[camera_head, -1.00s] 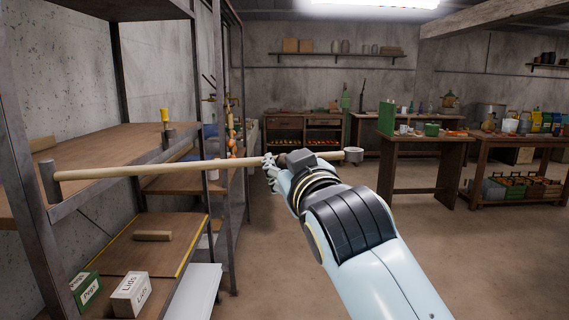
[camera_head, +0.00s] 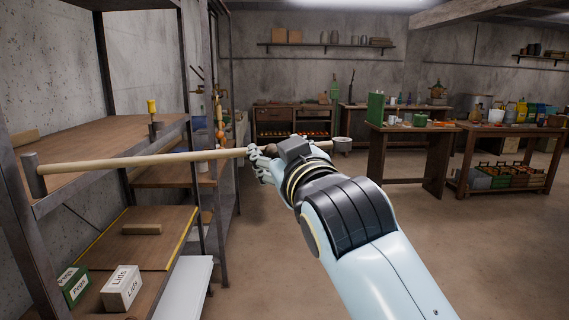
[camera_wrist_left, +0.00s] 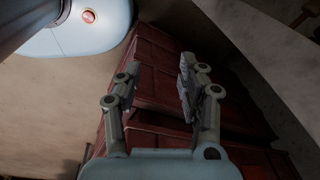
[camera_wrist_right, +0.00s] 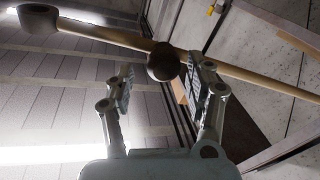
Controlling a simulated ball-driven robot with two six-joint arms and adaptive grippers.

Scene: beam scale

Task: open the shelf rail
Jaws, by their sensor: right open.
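The shelf rail (camera_head: 150,159) is a long pale wooden rod across the front of the shelf. Its left end sits at a grey post bracket (camera_head: 34,174), and its other end has a round grey cup (camera_head: 342,144). My right gripper (camera_head: 262,163) is at the rail's right part, partly hidden by my own wrist. In the right wrist view the rail (camera_wrist_right: 255,78) with a dark round knob (camera_wrist_right: 163,63) passes beyond the fingertips, and the gripper (camera_wrist_right: 160,90) is open with the knob near its right finger. My left gripper (camera_wrist_left: 157,85) is open and empty in the left wrist view.
The shelf (camera_head: 105,140) at left holds a yellow-handled tool (camera_head: 152,107). Boxes marked Lids (camera_head: 122,287) and Pegs (camera_head: 74,284) stand on the lower board. A red chest (camera_wrist_left: 150,65) lies beyond my left gripper. The floor at right is clear, with workbenches (camera_head: 417,134) behind.

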